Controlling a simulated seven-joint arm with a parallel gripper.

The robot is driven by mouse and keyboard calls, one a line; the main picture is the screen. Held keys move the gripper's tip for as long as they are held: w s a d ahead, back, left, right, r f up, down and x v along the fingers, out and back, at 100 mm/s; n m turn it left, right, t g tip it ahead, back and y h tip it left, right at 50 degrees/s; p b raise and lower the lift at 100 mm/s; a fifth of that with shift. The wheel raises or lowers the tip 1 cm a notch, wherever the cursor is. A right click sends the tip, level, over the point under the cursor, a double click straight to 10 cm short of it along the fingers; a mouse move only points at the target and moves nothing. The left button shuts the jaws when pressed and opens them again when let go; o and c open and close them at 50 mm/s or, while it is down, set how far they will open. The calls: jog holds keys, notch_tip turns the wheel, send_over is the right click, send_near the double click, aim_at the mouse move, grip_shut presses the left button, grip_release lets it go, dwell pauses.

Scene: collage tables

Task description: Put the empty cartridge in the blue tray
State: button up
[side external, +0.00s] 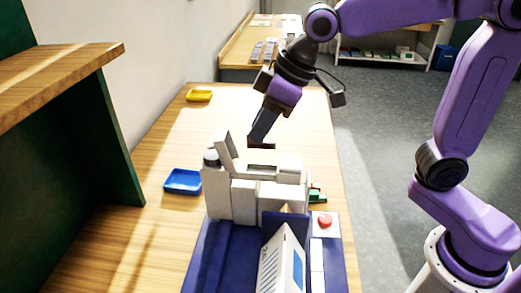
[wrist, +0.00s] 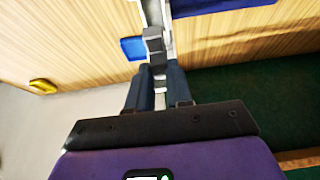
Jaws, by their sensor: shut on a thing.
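My gripper (side external: 262,138) hangs above the white machine in the side view, pointing down. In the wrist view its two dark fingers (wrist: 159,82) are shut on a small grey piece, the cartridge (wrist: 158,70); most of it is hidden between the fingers. I cannot tell from its look whether it is empty. The blue tray (side external: 182,181) lies on the wooden table, left of the machine and apart from my gripper. It also shows in the wrist view (wrist: 131,47), just beyond the left finger, and its visible floor looks bare.
The white machine (side external: 243,200) with a raised lid (side external: 227,146) stands on the table. A green shelf unit (side external: 85,140) stands left.

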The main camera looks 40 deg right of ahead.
notch_tip(320, 180, up, 4)
jog(key=shift+f, duration=0.1)
jog(key=w+a, duration=0.4)
jog(key=w, duration=0.8)
jog(key=w+a, duration=0.4)
jog(key=w, duration=0.8)
jog(key=f, duration=2.5)
jog(key=shift+s+a+f, duration=0.15)
jog(key=shift+s+f, duration=0.1)
jog(key=shift+f, duration=0.05)
jog(key=o, duration=0.8)
jog(key=shift+o, duration=0.2)
